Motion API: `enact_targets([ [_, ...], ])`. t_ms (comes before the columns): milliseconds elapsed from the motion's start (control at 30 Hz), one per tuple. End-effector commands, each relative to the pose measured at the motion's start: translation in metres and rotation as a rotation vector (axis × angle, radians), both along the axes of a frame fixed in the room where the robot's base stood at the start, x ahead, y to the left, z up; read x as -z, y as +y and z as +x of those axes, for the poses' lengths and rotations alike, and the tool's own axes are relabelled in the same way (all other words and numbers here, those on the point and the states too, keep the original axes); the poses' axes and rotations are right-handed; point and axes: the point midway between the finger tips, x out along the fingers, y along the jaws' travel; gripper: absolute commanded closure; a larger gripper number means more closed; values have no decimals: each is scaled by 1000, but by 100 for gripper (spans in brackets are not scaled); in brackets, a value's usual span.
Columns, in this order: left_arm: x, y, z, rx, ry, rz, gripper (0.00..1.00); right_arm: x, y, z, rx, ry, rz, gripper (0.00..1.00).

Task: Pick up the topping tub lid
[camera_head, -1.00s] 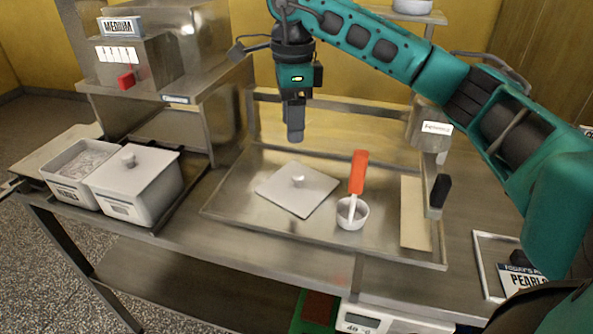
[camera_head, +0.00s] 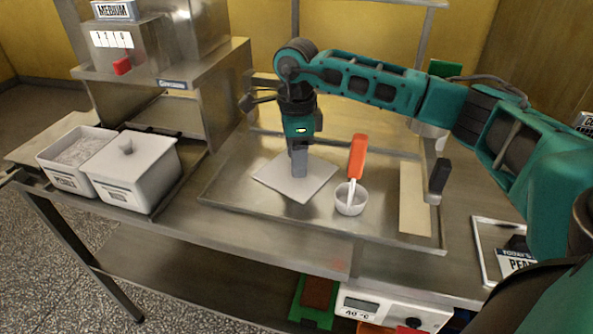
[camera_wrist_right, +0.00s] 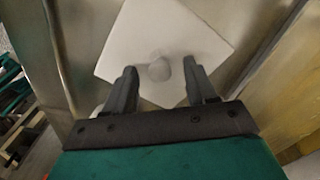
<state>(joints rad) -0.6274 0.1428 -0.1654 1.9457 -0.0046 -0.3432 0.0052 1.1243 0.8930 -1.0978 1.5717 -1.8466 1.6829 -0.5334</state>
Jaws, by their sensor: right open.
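The topping tub lid (camera_head: 319,180) is a pale square plate lying flat on the metal tray. Its round knob (camera_wrist_right: 159,69) shows in the right wrist view; in the head view my gripper hides it. My right gripper (camera_head: 299,173) points down over the middle of the lid. In the right wrist view, the two fingers of my right gripper (camera_wrist_right: 160,85) are apart, one on each side of the knob, with a gap to it on both sides. Whether the fingertips touch the lid cannot be told. My left gripper is not in view.
A white cup (camera_head: 351,199) with an orange-handled tool (camera_head: 357,158) stands just right of the lid. The metal tray (camera_head: 250,219) has a raised rim. An open white tub (camera_head: 62,180) and a lidded tub (camera_head: 133,180) stand at the left. A scale (camera_head: 385,308) sits below.

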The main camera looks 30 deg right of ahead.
Motion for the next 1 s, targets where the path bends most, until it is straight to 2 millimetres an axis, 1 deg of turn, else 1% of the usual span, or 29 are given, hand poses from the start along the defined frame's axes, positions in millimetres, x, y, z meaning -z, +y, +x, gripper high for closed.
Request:
enact_targets([
  [33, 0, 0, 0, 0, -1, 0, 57, 5, 0, 0, 0, 1, 0, 44],
  [100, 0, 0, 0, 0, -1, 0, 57, 7, 0, 0, -1, 0, 0, 44],
  [300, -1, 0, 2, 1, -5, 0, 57, 8, 0, 0, -1, -1, 0, 44],
  [367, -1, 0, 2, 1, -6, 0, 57, 8, 0, 0, -1, -1, 0, 49],
  [900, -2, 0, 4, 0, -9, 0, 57, 7, 0, 0, 0, 0, 0, 100],
  [1000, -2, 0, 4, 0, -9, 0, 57, 7, 0, 0, 0, -1, 0, 100],
])
